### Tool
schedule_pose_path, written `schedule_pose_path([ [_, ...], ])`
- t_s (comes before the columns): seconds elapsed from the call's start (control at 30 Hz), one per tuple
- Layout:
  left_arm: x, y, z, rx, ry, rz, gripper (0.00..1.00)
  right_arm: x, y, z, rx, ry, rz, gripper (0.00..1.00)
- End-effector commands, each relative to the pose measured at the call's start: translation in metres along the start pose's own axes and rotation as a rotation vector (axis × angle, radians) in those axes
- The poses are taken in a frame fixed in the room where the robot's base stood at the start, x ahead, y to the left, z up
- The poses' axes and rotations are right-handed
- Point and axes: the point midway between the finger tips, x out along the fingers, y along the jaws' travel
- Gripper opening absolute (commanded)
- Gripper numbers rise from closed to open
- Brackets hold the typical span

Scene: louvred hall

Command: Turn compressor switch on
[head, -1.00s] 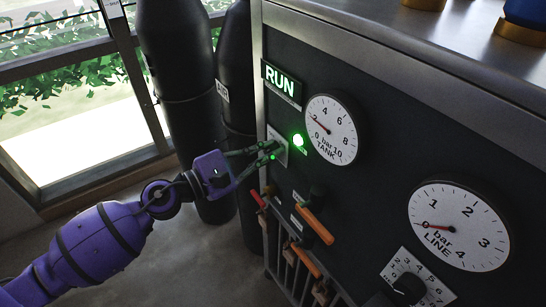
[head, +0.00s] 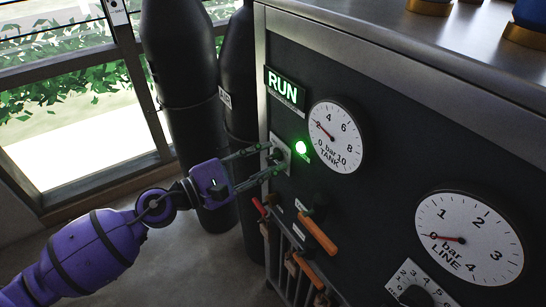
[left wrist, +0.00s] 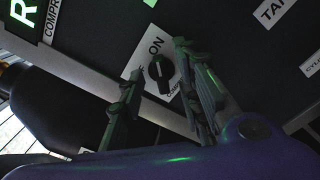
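The compressor switch (left wrist: 162,76) is a dark rotary knob on a white plate, with ON printed beside it in the left wrist view. In the head view its pale plate (head: 281,151) sits left of a lit green lamp (head: 301,147), below a lit RUN sign (head: 283,86). My left gripper (head: 277,158) is open at the plate. In the left wrist view its fingers stand apart on either side of the knob, and I cannot tell whether they touch it. The fingers partly hide the plate. My right gripper is not in view.
The TANK gauge (head: 336,136) reads about 2, and the LINE gauge (head: 468,238) has its needle near 0. Orange-handled levers (head: 317,233) stick out below the switch. Dark cylinders (head: 183,90) stand left of the panel, close behind my gripper.

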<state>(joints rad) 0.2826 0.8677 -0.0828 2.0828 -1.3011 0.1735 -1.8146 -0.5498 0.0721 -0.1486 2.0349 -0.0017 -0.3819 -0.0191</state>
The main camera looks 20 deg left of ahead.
Motion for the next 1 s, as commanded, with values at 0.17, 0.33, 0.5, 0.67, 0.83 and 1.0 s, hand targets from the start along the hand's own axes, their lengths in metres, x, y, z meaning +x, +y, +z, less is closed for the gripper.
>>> schedule_pose_path([
  [0.17, -0.024, -0.006, -0.005, -0.002, 0.005, -0.005, 0.32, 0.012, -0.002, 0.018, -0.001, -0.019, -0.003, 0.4],
  [0.33, -0.044, -0.006, -0.004, -0.003, 0.005, -0.004, 0.32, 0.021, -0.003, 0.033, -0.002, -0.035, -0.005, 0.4],
  [0.5, -0.059, -0.004, -0.004, -0.002, 0.004, -0.004, 0.32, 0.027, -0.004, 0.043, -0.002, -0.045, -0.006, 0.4],
  [0.67, -0.062, -0.002, -0.001, -0.001, 0.001, -0.003, 0.32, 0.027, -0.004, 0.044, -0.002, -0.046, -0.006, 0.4],
  [0.83, -0.062, -0.001, 0.0, 0.0, 0.001, -0.002, 0.32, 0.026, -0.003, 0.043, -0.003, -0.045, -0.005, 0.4],
  [1.0, -0.07, -0.002, -0.001, -0.005, 0.003, 0.0, 0.32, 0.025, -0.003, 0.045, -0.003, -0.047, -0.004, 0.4],
])
